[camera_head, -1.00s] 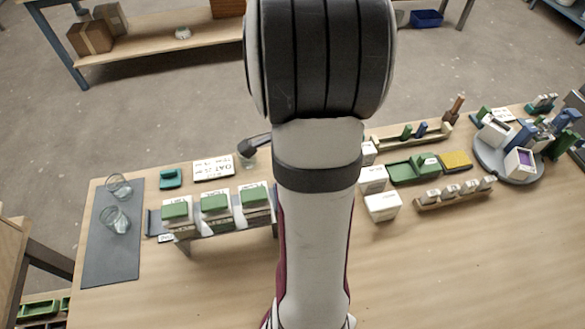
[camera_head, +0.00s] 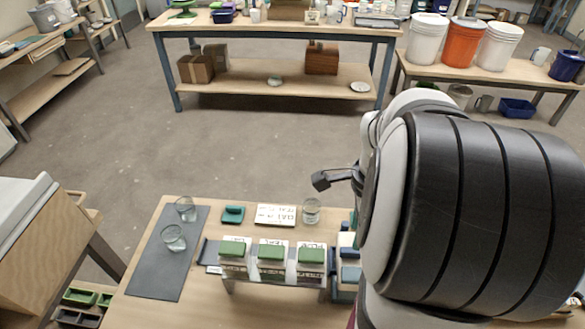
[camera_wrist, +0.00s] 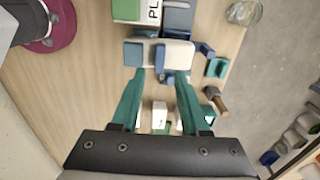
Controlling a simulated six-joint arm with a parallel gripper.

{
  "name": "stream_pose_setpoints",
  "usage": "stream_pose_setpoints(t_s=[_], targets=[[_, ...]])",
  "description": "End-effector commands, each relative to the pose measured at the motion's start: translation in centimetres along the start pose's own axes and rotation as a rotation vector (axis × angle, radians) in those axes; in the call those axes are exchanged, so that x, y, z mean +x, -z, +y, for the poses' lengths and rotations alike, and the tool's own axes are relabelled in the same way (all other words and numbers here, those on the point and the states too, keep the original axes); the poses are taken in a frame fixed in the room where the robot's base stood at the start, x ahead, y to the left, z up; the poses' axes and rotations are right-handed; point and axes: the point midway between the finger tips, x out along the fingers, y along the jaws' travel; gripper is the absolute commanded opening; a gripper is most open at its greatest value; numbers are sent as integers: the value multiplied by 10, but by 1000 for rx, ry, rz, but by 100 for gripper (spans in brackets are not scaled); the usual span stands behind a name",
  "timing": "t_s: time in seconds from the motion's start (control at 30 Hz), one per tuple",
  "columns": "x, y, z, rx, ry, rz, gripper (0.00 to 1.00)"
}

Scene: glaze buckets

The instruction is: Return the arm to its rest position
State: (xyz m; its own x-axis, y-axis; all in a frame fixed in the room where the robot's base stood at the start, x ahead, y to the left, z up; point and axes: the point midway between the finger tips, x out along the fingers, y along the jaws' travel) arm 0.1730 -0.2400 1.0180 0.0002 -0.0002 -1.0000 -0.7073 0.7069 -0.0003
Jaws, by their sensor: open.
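My gripper (camera_wrist: 160,78) shows in the wrist view with two teal fingers spread apart and nothing held between them. Past the fingertips lies a pale and blue-grey block assembly (camera_wrist: 178,54) on the wooden table; I cannot tell the height of the fingers above it. In the head view my arm's large dark and white links fill the right side, with a small dark part sticking out to the left above the table's far edge. The gripper's fingers are hidden there.
A row of green-topped boxes (camera_head: 271,251) stands left of my arm. Near them are a clear glass (camera_head: 311,210), a white card (camera_head: 276,214), a teal block (camera_head: 233,214) and two glasses on a grey mat (camera_head: 152,270). Open floor lies behind; my arm hides the table's right.

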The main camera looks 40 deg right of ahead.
Motion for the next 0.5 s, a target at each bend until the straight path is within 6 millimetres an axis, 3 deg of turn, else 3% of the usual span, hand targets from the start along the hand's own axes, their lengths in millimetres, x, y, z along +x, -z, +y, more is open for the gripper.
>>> stream_pose_setpoints(t_s=[0.17, 0.27, 0.37, 0.4, 0.5], targets=[[-1, -5, 2, -24, 1, -2, 45], [-12, -46, 20, -263, 3, -18, 45], [-26, -109, 71, -723, 5, -56, 45], [-30, -129, 98, -935, 6, -75, 45], [-33, -158, 167, -1422, 3, -128, 45]])
